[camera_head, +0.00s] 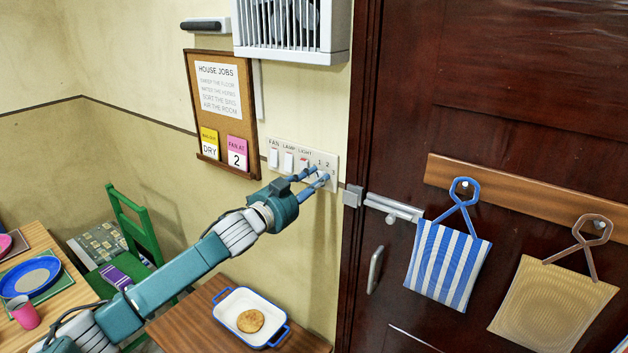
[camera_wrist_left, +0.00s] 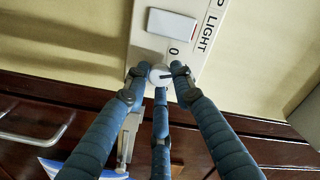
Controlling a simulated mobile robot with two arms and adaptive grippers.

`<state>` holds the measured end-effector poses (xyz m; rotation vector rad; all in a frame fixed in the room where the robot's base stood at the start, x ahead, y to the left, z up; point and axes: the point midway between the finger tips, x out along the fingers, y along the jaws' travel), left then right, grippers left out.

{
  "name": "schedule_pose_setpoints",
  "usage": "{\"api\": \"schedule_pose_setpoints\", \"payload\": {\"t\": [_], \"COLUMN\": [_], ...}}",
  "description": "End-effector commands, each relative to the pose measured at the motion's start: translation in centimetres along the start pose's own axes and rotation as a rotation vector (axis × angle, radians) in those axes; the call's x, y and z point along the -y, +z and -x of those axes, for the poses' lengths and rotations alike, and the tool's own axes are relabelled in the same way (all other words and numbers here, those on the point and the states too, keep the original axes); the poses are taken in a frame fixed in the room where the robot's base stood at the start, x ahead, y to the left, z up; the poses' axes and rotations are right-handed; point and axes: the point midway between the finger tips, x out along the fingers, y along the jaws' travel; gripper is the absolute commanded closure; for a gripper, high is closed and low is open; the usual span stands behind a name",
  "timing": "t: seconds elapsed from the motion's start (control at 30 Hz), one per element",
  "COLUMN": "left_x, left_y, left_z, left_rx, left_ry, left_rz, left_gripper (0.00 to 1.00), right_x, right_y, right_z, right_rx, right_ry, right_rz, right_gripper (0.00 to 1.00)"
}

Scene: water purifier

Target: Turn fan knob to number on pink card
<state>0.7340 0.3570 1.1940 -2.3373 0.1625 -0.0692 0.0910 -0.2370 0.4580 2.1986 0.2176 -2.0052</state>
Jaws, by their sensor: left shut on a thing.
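The pink card (camera_head: 237,152) on the corkboard in the head view reads "FAN AT 2". The switch panel (camera_head: 290,150) on the wall has rocker switches under the labels FAN, LAMP and LIGHT, with a numbered knob at its right end. My left gripper (camera_head: 318,176) is at that right end, shut on the round white knob (camera_wrist_left: 161,74), which shows in the left wrist view between its blue fingers. A dark mark is on the knob's face. A 0 shows beside the knob. In the head view the fingers mostly hide the knob. My right gripper is not in view.
A fan (camera_head: 292,28) is above the panel. A dark door (camera_head: 400,120) with a latch (camera_head: 392,207) is close to the right of the panel. A striped bag (camera_head: 447,262) hangs on the door. A tray (camera_head: 228,312) with food stands below my left arm.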

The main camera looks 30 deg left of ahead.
Motion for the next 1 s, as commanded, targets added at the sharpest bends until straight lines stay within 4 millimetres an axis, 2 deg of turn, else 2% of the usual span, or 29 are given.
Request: {"api": "schedule_pose_setpoints", "payload": {"t": [0.6,1.0], "left_x": [-0.01,-0.06], "left_y": [0.02,0.05], "left_z": [0.00,0.00], "left_rx": [0.001,0.001], "left_ry": [0.001,0.001], "left_rz": [-0.555,-0.742], "left_gripper": [1.00,1.00], "right_x": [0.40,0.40], "right_y": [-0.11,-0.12], "right_z": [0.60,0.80], "right_rx": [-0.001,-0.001], "right_ry": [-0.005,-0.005], "right_rz": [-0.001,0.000], "right_gripper": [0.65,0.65]}}
